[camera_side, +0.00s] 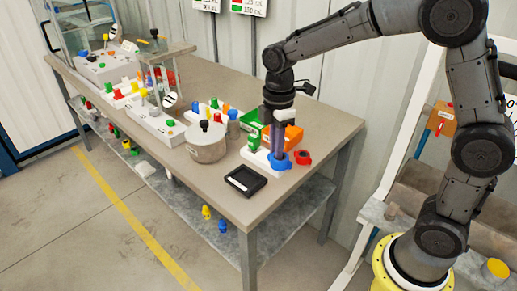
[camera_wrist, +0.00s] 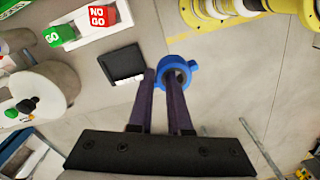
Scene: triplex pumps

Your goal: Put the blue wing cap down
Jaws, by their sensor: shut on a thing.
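The blue wing cap (camera_side: 279,161) is at the tips of my gripper (camera_side: 277,151) in the side view, low over the right end of the workbench. In the wrist view the blue wing cap (camera_wrist: 191,65) is a ring with small wings. My gripper (camera_wrist: 165,74) is shut on its wall, one finger seeming to sit in the ring's opening and the other outside it. I cannot tell whether the cap touches a surface.
A black tray (camera_side: 245,181) lies front left of the cap and also shows in the wrist view (camera_wrist: 125,63). A round metal pot (camera_side: 206,143) stands further left. Bare bench (camera_side: 325,128) lies to the right.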

